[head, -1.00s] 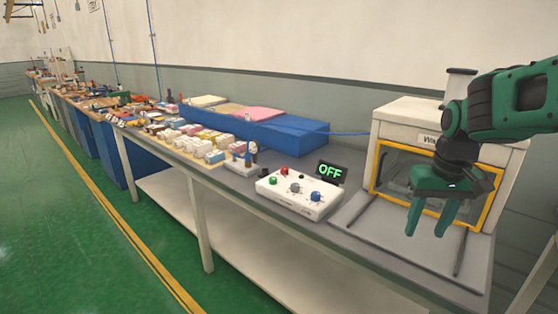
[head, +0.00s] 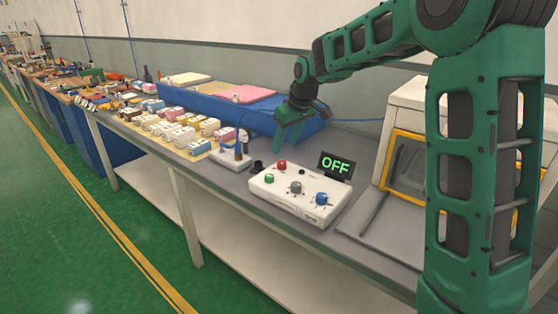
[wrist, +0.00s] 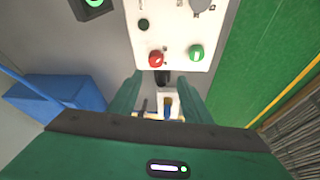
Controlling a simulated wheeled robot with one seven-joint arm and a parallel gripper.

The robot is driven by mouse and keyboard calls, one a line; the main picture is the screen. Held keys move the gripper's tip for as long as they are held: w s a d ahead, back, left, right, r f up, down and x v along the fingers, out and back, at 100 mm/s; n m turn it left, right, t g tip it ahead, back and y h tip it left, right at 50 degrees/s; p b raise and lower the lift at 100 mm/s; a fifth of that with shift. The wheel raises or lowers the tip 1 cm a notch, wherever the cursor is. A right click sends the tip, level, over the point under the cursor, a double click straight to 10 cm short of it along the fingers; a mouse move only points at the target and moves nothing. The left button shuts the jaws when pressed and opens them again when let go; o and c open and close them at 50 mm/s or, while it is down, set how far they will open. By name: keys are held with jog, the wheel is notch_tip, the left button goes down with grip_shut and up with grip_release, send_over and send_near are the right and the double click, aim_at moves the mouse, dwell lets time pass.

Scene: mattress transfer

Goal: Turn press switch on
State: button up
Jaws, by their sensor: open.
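The white control box (head: 291,207) sits on the grey bench. It carries a red button (head: 282,165), a green button (head: 269,178), a grey knob (head: 296,187) and a blue knob (head: 321,198). A black display (head: 335,166) behind it reads OFF in green. My gripper (head: 288,145) is open and empty, fingers down, above the bench just behind the box's left end. In the wrist view, the box (wrist: 172,35) lies beyond the fingertips, with the red button (wrist: 156,58) and green button (wrist: 196,53) nearest them. No contact shows. Which control is the press switch is not labelled legibly.
A small white unit with upright posts (head: 232,155) stands left of the box. A blue tray (head: 220,112) with pink and cream pads lies behind. Several small boxes (head: 170,125) fill the bench further left. A white machine with a yellow-framed window (head: 405,165) stands right.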

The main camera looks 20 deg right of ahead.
aim_at(282, 162)
jog(key=x, duration=0.4)
jog(key=d+x, duration=0.1)
jog(key=x, duration=0.2)
jog(key=shift+s+d+f, duration=0.1)
jog(key=shift+f, duration=0.1)
jog(key=shift+x, duration=0.8)
